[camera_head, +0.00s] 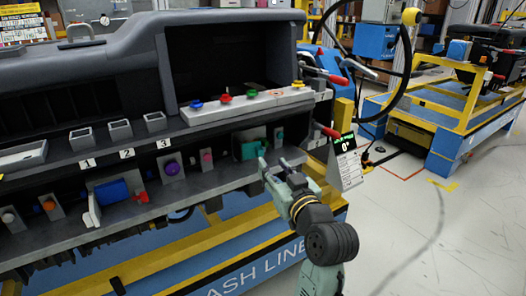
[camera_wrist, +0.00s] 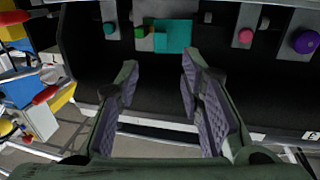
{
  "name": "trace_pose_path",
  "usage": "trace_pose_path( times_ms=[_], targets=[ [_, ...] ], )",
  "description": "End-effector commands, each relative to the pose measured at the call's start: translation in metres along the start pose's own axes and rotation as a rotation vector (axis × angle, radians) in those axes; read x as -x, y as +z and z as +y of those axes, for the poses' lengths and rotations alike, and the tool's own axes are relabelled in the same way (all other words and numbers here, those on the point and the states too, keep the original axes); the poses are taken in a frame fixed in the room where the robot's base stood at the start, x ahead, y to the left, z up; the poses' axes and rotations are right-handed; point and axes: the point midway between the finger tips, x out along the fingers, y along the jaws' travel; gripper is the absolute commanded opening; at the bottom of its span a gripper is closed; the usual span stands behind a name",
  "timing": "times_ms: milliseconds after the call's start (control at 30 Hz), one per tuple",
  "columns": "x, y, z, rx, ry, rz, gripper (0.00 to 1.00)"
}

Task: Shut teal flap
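The teal flap (camera_head: 250,150) is at the right end of the dashboard's lower shelf, beside a small green and orange part. In the wrist view the teal flap (camera_wrist: 173,37) is a flat panel at the top centre, with the green and orange part (camera_wrist: 145,41) left of it. How far it stands open is hard to tell. My gripper (camera_head: 273,167) is just in front of and below the flap in the head view. In the wrist view my gripper (camera_wrist: 158,75) has its fingers spread with nothing between them, apart from the flap.
A purple knob (camera_head: 172,169), a pink knob (camera_head: 207,156) and a blue cylinder (camera_head: 111,191) are left of the flap. Coloured knobs (camera_head: 225,98) line the upper ledge. A tag with a green "0°" display (camera_head: 343,142) hangs at the right end. Floor at right is open.

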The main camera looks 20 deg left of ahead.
Motion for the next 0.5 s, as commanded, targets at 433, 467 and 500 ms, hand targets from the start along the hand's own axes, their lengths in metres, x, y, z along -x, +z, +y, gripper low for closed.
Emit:
trace_pose_path(
  times_ms=[433,467,500],
  targets=[
    [-0.072,-0.001,-0.001,-0.001,-0.001,0.0,0.35],
    [-0.074,-0.001,-0.001,-0.001,-0.001,-0.001,0.35],
    [-0.076,0.0,0.0,-0.001,0.0,-0.001,0.35]
  ],
)
